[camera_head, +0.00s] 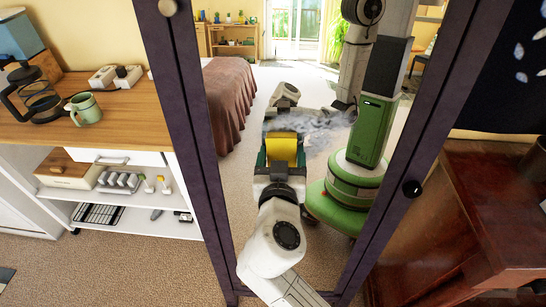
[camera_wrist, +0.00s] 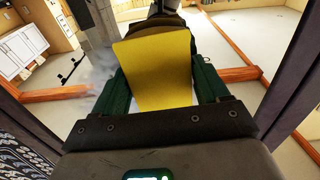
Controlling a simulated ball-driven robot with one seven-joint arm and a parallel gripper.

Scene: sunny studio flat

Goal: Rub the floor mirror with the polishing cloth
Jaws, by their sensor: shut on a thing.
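The floor mirror (camera_head: 211,165) has a dark purple frame and stands in front of me, leaning in the picture. Its glass reflects the room and my own green body. A grey cloudy smudge (camera_head: 328,131) lies on the glass at mid-height. My gripper (camera_head: 282,150) is shut on the yellow polishing cloth (camera_head: 283,152), just below and left of the smudge's middle. In the wrist view the cloth (camera_wrist: 155,72) sits between the green fingers, facing the glass. I cannot tell whether it touches the glass. The cloth and fingers hide part of the smudge.
A wooden-topped shelf unit (camera_head: 140,104) stands left of the mirror, with a green mug (camera_head: 84,108) and a coffee maker (camera_head: 38,92) on it. A reddish wooden cabinet (camera_head: 480,215) stands close on the right. Bare carpet (camera_head: 130,260) shows at the lower left.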

